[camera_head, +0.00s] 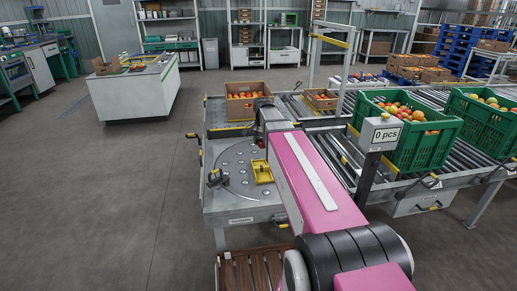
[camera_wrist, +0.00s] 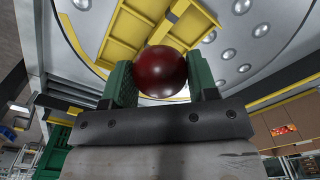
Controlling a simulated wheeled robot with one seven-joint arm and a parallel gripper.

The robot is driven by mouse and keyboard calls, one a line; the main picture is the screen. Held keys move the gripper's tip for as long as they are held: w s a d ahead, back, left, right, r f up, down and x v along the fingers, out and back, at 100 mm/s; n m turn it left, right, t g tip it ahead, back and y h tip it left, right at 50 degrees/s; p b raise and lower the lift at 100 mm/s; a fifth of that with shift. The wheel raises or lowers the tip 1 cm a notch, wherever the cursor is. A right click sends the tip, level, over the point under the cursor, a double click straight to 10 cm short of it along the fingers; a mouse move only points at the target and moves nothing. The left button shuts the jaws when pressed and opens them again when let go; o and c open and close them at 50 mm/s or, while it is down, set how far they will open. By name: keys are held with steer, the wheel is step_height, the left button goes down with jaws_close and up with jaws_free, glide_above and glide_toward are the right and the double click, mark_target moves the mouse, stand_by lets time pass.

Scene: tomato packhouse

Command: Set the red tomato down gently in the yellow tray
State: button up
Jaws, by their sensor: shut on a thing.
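The red tomato (camera_wrist: 158,72) is dark, round and glossy, and sits between the two green fingers of my gripper (camera_wrist: 160,84) in the wrist view. My gripper is shut on it. The yellow tray (camera_wrist: 112,35) shows behind the tomato, which overlaps its near edge in the picture; the gap between them cannot be told. In the head view the yellow tray (camera_head: 262,178) lies on the grey round-plated table, left of my pink arm. My arm hides most of the gripper there.
The grey table (camera_head: 225,205) has free room left of the tray. A cardboard box of tomatoes (camera_head: 246,106) stands at its back. Green crates of tomatoes (camera_head: 418,153) sit on the roller conveyor to the right, behind a "0 pcs" display (camera_head: 383,133).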

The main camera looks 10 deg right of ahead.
steer(key=shift+w+f+m, duration=1)
steer(key=shift+w+f, duration=0.25)
steer(key=shift+f, duration=1.15)
steer(key=shift+w+f+m, duration=1)
steer(key=shift+w+f, duration=0.25)
steer(key=shift+f, duration=1.15)
steer(key=shift+w+f+m, duration=1)
steer(key=shift+w+f, duration=0.25)
steer(key=shift+f, duration=1.15)
steer(key=shift+f, duration=0.55)
steer(key=o, duration=0.8)
steer(key=c, duration=0.3)
steer(key=shift+c, duration=0.2)
steer(key=shift+r, duration=0.1)
